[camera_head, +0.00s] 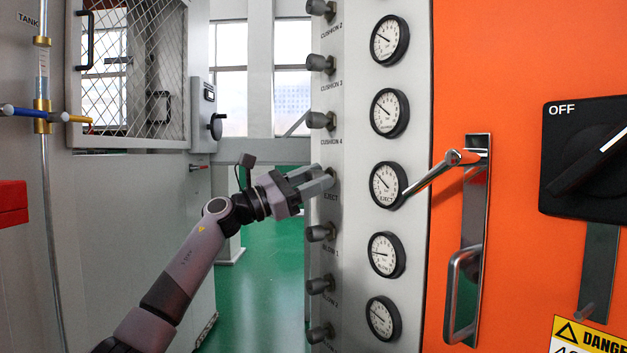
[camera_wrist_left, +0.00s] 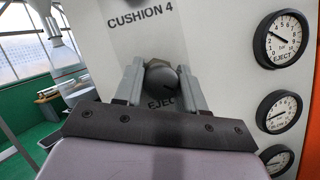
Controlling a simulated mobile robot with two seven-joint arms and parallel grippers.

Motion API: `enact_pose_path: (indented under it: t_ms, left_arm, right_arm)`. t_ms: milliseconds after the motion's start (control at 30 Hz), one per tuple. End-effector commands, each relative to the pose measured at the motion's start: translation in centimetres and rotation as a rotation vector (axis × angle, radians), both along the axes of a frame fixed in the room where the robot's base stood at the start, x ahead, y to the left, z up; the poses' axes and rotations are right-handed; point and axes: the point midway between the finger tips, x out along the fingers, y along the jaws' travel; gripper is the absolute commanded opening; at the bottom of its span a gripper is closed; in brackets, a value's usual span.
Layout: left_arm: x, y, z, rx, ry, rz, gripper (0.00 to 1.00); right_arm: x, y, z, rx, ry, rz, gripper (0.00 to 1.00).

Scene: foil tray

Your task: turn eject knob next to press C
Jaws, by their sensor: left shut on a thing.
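The eject knob (camera_wrist_left: 162,78) is a dark grey round knob on the grey panel, with the label EJECT (camera_wrist_left: 162,103) just below it in the left wrist view. My left gripper (camera_wrist_left: 160,85) has one finger on each side of the knob and is shut on it. In the head view my left gripper (camera_head: 318,183) reaches the panel from the left at the eject row, and its fingers mostly hide the knob. The eject gauge (camera_head: 387,185) is to the right, its needle pointing to the upper left; it also shows in the left wrist view (camera_wrist_left: 283,40). My right gripper is not in view.
The cushion 4 knob (camera_head: 320,120) is above, and the blow 1 knob (camera_head: 320,232) is below, on the same panel (camera_head: 345,60). A metal lever handle (camera_head: 440,172) sticks out to the right, near the eject gauge. A mesh door (camera_head: 130,70) stands at the left.

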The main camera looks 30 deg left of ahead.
Motion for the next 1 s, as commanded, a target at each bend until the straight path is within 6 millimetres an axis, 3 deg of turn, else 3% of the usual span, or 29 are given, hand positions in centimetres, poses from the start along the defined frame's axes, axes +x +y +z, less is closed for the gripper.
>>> enact_pose_path:
  t_ms: [733,767,800,833,1000]
  left_arm:
    - [0.04,0.03,0.13,0.086,-0.044,0.004,0.09]
    - [0.04,0.03,0.13,0.086,-0.043,0.004,0.43]
    - [0.04,0.03,0.12,0.086,-0.043,0.004,0.56]
    - [0.04,0.03,0.12,0.086,-0.043,0.004,0.6]
    - [0.03,0.02,0.07,0.086,-0.043,0.003,0.6]
  right_arm:
    - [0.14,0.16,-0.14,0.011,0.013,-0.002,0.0]
    - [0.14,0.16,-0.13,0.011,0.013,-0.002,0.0]
    - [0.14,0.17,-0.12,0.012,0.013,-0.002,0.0]
    - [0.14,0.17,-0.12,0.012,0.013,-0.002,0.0]
    - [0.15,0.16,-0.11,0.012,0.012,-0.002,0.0]
